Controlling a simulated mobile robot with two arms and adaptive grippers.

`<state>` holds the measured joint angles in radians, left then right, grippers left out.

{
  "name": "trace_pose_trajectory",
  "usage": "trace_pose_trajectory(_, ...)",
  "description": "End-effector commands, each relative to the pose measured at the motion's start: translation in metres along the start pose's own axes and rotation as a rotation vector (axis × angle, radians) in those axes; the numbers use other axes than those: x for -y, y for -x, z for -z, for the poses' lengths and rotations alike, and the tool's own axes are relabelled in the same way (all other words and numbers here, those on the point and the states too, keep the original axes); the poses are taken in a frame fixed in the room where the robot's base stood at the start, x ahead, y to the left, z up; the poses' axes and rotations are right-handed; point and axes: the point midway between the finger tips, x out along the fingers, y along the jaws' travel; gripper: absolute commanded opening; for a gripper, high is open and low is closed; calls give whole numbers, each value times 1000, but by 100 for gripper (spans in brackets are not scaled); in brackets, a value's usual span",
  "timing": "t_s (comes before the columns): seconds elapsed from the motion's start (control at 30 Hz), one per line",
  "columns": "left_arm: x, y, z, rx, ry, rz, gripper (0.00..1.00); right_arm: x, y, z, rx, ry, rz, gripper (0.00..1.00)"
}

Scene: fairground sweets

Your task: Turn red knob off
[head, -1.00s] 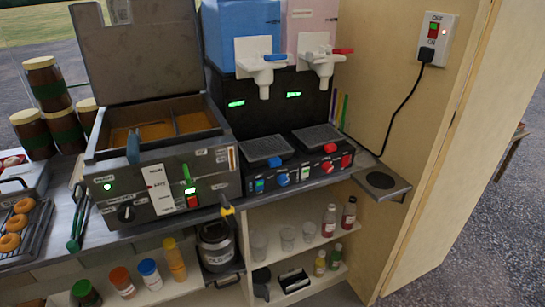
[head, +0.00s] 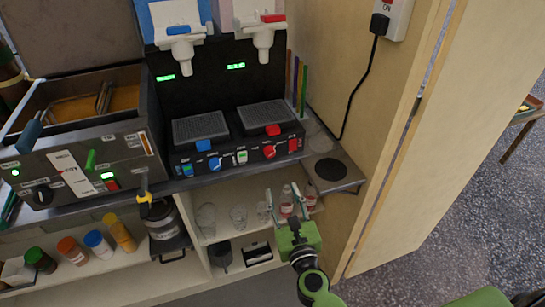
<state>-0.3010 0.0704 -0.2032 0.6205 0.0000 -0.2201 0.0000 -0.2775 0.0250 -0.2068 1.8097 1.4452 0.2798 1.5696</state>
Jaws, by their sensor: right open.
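The red knob (head: 270,151) is on the front panel of the black two-spout drinks machine (head: 225,95), below the right drip tray (head: 263,116). A blue knob (head: 215,163) sits to its left on the same panel. My green right gripper (head: 285,205) is open and empty, below and slightly right of the red knob, in front of the lower shelf. Its two fingers point up and away from me and are clear of the knob. My left gripper is out of view.
A fryer-like box (head: 75,150) stands left of the machine. A round-pad shelf (head: 335,171) juts out on the right, before the wooden wall (head: 385,150). Cups (head: 205,218) and bottles fill the lower shelf. A red-handled tap (head: 265,30) hangs above.

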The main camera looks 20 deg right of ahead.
Motion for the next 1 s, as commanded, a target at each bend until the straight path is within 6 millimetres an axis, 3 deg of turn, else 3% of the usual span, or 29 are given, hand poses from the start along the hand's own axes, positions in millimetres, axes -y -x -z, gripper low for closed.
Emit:
trace_pose_trajectory(0.17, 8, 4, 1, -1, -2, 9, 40, 3, -15, -11, 13, -56, 11, 40)
trace_pose_trajectory(0.7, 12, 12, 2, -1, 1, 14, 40, 4, -120, -10, 12, -49, 9, 40)
trace_pose_trajectory(1.0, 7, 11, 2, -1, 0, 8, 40, 4, -138, -9, 9, -48, 8, 40)
